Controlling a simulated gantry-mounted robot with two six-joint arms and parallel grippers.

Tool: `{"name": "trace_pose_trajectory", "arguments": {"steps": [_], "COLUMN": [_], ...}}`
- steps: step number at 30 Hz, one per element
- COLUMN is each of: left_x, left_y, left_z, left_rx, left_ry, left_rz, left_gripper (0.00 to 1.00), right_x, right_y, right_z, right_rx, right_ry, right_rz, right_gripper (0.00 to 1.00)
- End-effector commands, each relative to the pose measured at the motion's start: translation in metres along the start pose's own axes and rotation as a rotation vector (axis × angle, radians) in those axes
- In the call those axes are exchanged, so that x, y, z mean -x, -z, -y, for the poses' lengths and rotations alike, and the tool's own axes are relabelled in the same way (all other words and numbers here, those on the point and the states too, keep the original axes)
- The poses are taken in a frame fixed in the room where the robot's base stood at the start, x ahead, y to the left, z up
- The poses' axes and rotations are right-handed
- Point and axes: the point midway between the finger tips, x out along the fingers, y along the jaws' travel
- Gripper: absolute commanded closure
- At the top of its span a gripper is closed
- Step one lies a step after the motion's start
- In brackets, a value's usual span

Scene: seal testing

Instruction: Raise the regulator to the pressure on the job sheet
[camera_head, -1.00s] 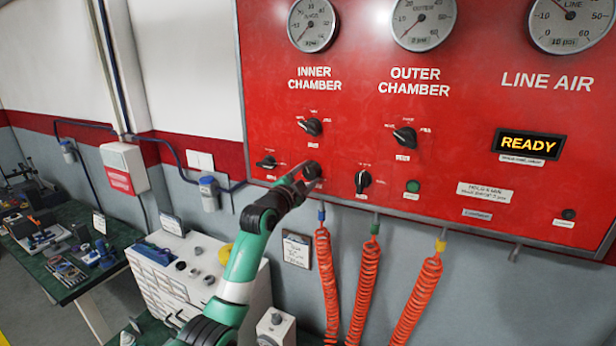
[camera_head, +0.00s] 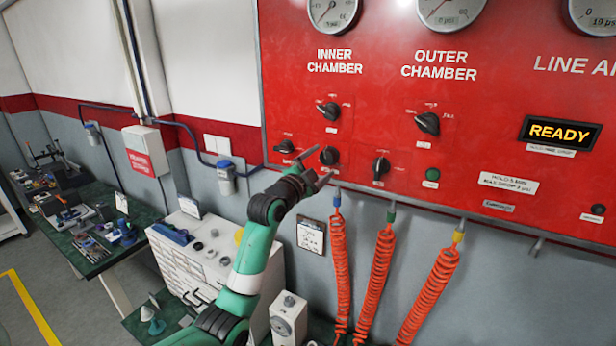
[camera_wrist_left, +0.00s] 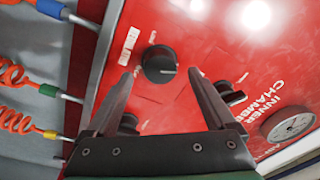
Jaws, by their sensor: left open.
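The red test panel (camera_head: 385,75) has a round black knob (camera_head: 329,155) below the inner chamber selector (camera_head: 329,110); its label is too small to read. My left gripper (camera_head: 320,175) is open and empty just below and in front of this knob. In the left wrist view the round knob (camera_wrist_left: 158,64) lies ahead between the two fingertips, with no visible contact. The line air gauge (camera_head: 592,14) is cut off at the right edge, and its blurred readout seems to show 19 psi. A white card (camera_head: 310,237) hangs below the panel, its text unreadable. My right gripper is out of view.
A small lever knob (camera_head: 284,146) and another black knob (camera_head: 381,167) flank the round knob closely. A green button (camera_head: 432,174) sits farther right. Orange coiled hoses (camera_head: 375,280) hang below the panel. A display (camera_head: 560,132) reads READY. A white drawer cabinet (camera_head: 205,250) stands below left.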

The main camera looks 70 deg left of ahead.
Motion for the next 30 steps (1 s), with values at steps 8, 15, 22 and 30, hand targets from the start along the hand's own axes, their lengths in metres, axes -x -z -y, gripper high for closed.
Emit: {"name": "trace_pose_trajectory", "arguments": {"steps": [8,15,22,30], "left_x": [0.060,0.086,0.088,0.088], "left_y": [0.003,0.001,0.000,0.000], "left_z": [0.004,0.002,0.000,0.000], "left_rx": [0.001,0.001,0.001,0.001], "left_ry": [-0.001,-0.001,0.000,-0.001], "left_rz": [0.001,0.001,0.000,0.000], "left_gripper": [0.11,0.11,0.11,0.11], "right_x": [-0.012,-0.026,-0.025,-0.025], "right_y": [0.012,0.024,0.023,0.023], "right_z": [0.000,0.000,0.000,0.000], "right_rx": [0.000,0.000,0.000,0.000], "right_ry": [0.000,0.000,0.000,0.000], "right_rz": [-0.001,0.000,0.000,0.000], "right_gripper": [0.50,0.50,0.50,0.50]}}
